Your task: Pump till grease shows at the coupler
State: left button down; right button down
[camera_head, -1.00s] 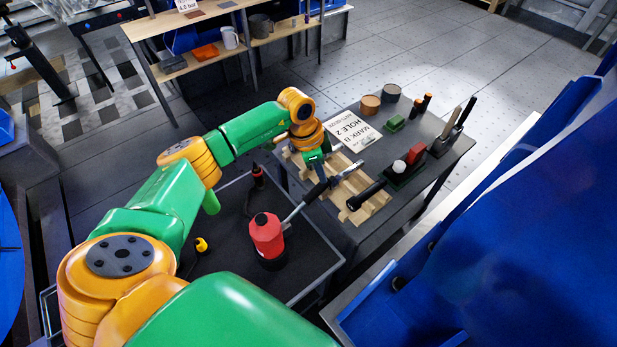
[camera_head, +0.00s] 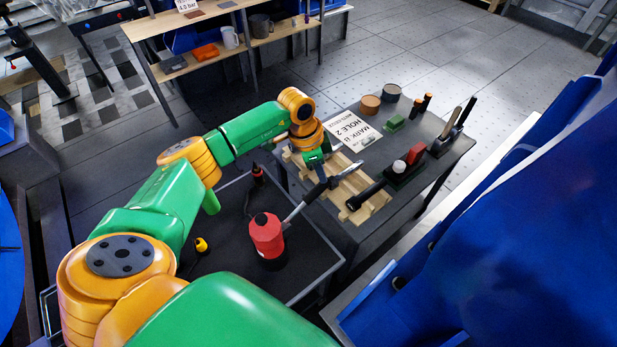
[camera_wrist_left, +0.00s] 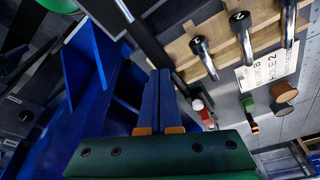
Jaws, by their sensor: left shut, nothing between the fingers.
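The red pump (camera_head: 267,236) with a black base stands upright on the black tray top. Its lever (camera_head: 294,212) slants up to the right and ends in a black grip (camera_head: 315,192), close under my left gripper (camera_head: 320,172). In the left wrist view the blue fingers (camera_wrist_left: 163,76) are together and empty, with the black grip (camera_wrist_left: 146,35) running just beyond their tips. I cannot tell whether they touch it. No grease can be made out, and I cannot pick out the coupler. My right gripper is not in view.
Right of the pump, a wooden rack (camera_head: 378,207) holds a black-handled tool (camera_head: 366,196) and chrome tubes, numbered in the wrist view. A "HOLE 2" card (camera_head: 352,132), green block (camera_head: 393,123) and red-and-white item (camera_head: 408,161) share that table. A yellow-tipped tool (camera_head: 201,245) lies left.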

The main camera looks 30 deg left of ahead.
aim_at(320, 185)
pick_arm(q)
jog(key=shift+f+b, duration=1.65)
jog(key=shift+f, duration=0.85)
notch_tip(320, 185, up, 5)
jog(key=p, duration=0.5)
jog(key=shift+r+p, duration=0.1)
jog(key=shift+p, duration=0.2)
